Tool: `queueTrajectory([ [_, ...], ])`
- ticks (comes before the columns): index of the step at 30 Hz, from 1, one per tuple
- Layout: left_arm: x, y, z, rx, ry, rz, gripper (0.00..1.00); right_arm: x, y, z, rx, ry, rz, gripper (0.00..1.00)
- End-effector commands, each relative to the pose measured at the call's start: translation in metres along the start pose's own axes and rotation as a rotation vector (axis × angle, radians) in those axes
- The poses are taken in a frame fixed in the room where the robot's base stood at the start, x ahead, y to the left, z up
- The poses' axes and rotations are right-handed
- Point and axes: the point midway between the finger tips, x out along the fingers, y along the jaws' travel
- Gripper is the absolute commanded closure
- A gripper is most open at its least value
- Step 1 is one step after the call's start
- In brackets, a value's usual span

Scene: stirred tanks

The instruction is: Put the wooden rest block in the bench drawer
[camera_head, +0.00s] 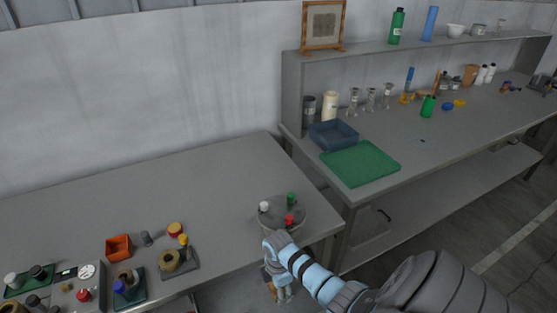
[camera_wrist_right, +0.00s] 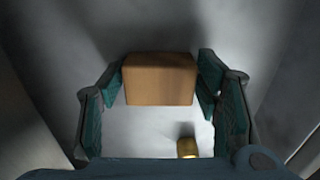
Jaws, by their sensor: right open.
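The wooden rest block (camera_wrist_right: 160,80) is a tan box in the right wrist view. It lies between the two finger pads of my right gripper (camera_wrist_right: 160,95), which is open. Light gaps show beside the block's lower part; I cannot tell whether its upper sides touch the pads. Below it is a pale floor between grey walls, which looks like the inside of the bench drawer. In the head view my right gripper (camera_head: 277,287) points down in front of the bench's front edge, over a grey drawer-like space (camera_head: 235,291) partly hidden by the bench and my arm. My left gripper is not in view.
A small brass-coloured piece (camera_wrist_right: 187,148) lies on the pale floor near the block. A green mat (camera_head: 360,164) lies on the right bench.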

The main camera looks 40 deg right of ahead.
Motion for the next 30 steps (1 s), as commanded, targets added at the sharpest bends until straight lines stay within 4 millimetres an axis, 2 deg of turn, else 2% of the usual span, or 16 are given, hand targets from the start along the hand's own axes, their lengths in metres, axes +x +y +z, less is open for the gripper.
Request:
queueTrajectory([
  [5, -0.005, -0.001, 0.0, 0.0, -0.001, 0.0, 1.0, -0.011, 0.001, 0.0, 0.0, 0.0, 0.001, 0.42],
  [8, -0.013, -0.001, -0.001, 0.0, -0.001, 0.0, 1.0, -0.029, 0.001, 0.001, -0.001, -0.001, 0.002, 0.42],
  [15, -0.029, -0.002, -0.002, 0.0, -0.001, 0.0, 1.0, -0.085, 0.001, 0.001, -0.001, -0.001, 0.004, 0.42],
  [20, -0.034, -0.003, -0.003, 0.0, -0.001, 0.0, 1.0, -0.113, 0.001, 0.001, 0.0, 0.0, 0.003, 0.42],
  [24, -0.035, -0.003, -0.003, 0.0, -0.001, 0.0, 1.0, -0.123, 0.0, 0.0, 0.0, 0.0, 0.001, 0.42],
  [30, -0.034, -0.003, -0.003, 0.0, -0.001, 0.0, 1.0, -0.123, 0.0, 0.0, 0.001, 0.0, -0.001, 0.42],
])
